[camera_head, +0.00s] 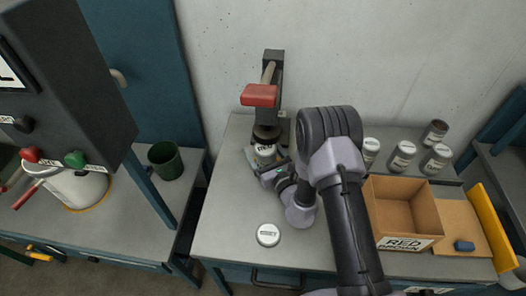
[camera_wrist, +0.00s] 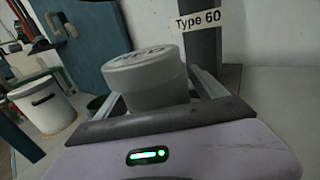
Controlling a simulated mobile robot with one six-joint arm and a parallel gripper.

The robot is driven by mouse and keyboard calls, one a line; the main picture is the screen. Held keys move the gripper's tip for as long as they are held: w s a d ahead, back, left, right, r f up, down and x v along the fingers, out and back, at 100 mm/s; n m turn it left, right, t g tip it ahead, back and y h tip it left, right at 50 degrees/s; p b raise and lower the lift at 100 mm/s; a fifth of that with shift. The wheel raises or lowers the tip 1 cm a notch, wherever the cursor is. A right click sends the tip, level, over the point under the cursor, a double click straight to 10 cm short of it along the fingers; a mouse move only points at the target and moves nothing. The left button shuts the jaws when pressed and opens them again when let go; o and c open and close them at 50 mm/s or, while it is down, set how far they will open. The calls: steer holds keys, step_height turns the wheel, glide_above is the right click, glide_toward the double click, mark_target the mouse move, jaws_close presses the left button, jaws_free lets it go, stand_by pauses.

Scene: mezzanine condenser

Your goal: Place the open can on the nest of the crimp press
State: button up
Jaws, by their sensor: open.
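The crimp press (camera_head: 268,88), dark with a red handle end, stands at the back left of the bench.
A round white labelled piece (camera_head: 268,235) lies on the front bench. Several cans (camera_head: 403,156) stand at the back right, behind a cardboard box (camera_head: 405,208). A green cup (camera_head: 166,160) and a white pot (camera_head: 77,188) stand on the left bench. The front left bench is clear.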

steer(key=p+v, duration=0.1)
steer(key=v, duration=1.1)
steer(key=shift+s+r, duration=0.1)
steer(key=shift+r, duration=0.05)
